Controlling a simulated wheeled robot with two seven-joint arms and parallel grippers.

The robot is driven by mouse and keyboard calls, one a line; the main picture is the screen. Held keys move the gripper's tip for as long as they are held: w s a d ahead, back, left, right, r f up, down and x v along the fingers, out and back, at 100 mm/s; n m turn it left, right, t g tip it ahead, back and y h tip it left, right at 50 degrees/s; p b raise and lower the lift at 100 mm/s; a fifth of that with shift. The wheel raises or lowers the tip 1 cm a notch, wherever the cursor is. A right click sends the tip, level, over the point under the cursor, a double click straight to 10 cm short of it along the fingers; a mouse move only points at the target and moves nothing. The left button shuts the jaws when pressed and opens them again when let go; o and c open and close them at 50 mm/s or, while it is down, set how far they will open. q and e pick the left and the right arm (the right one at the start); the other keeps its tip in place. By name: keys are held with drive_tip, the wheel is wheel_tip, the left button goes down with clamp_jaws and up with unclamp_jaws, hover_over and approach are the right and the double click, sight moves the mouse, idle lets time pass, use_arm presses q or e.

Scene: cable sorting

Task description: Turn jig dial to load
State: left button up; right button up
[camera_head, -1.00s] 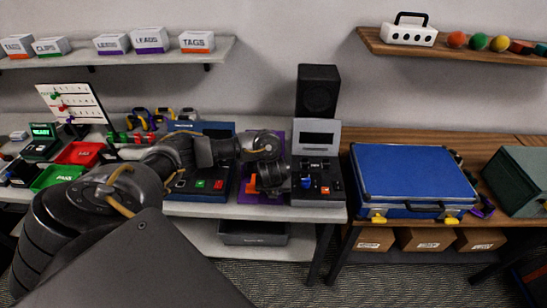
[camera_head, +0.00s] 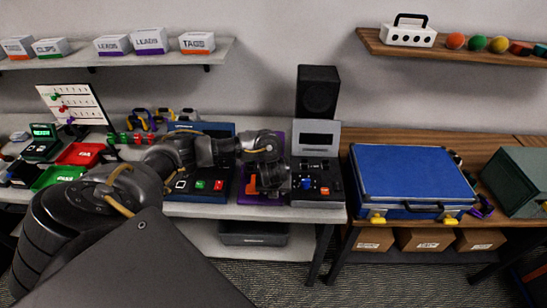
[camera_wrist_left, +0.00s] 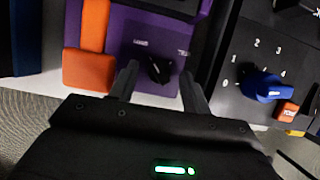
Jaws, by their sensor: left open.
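The purple jig (camera_head: 262,201) lies on the bench with an orange block (camera_head: 251,187) on its left. In the left wrist view, the jig's purple plate (camera_wrist_left: 165,28) carries a small black dial (camera_wrist_left: 159,70), with a small label above it on each side. The left label appears to read LOAD. My left gripper (camera_wrist_left: 159,88) is open, with one finger on each side of the dial. I cannot tell whether the fingers touch it. In the head view, my left gripper (camera_head: 271,180) is over the jig and hides the dial. My right gripper is not in view.
A black panel with a blue knob (camera_head: 307,183) and a red button stands close to the right of my gripper. A blue panel with green and red buttons (camera_head: 210,184) is to the left. A blue case (camera_head: 412,172) lies further right.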

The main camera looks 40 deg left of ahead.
use_arm(q)
drive_tip(key=p+v, duration=0.6)
drive_tip(key=v, duration=0.4)
drive_tip(key=shift+s, duration=0.1)
